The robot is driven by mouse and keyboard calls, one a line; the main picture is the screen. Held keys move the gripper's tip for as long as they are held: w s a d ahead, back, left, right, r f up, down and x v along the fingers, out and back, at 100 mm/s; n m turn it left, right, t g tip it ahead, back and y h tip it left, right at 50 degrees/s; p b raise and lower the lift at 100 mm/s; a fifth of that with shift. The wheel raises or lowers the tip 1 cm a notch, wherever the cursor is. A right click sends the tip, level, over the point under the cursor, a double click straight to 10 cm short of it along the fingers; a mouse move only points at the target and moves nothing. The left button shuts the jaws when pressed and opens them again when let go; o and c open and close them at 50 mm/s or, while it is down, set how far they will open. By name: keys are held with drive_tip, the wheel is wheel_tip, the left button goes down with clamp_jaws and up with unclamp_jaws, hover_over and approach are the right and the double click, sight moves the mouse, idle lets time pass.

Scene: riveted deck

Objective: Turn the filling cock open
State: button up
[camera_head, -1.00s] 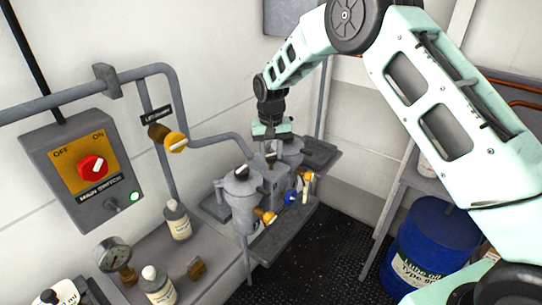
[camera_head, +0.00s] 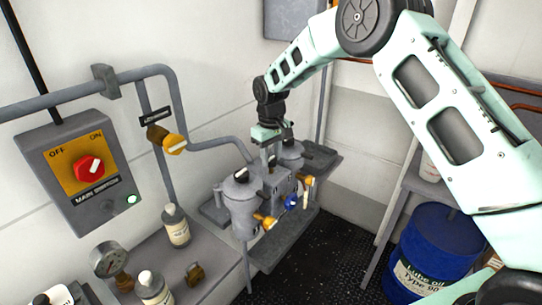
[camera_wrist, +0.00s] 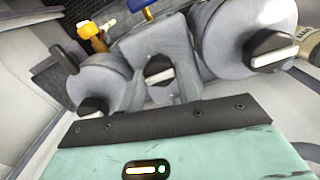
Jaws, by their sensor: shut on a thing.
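The duplex filter has two grey pots, a near pot (camera_head: 240,205) and a far pot (camera_head: 290,152), with a grey block between them. On this middle block is a black knob with a white bar (camera_wrist: 159,72), seemingly the filling cock. In the wrist view the white bar lies nearly level, slightly tilted. My gripper (camera_head: 269,160) points down at the middle block and is shut on this knob. Its fingers partly hide the knob in the head view. Similar black knobs with white bars sit on both pot lids, at left (camera_wrist: 92,107) and right (camera_wrist: 270,50) in the wrist view.
Yellow cocks (camera_head: 265,220) and a blue handle (camera_head: 291,201) stick out of the filter's front. A yellow cock (camera_head: 174,144) is on the wall pipe. The red main switch (camera_head: 90,167) is at left. Bottles and a gauge (camera_head: 108,260) stand on the bench; a blue drum (camera_head: 430,250) is at right.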

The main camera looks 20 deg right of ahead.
sight(271, 158)
drive_tip(key=shift+r, duration=0.1)
drive_tip(key=o, duration=1)
wheel_tip(271, 158, up, 17)
drive_tip(key=b, duration=0.3)
drive_tip(key=shift+r+b, duration=0.2)
drive_tip(key=shift+b, duration=0.15)
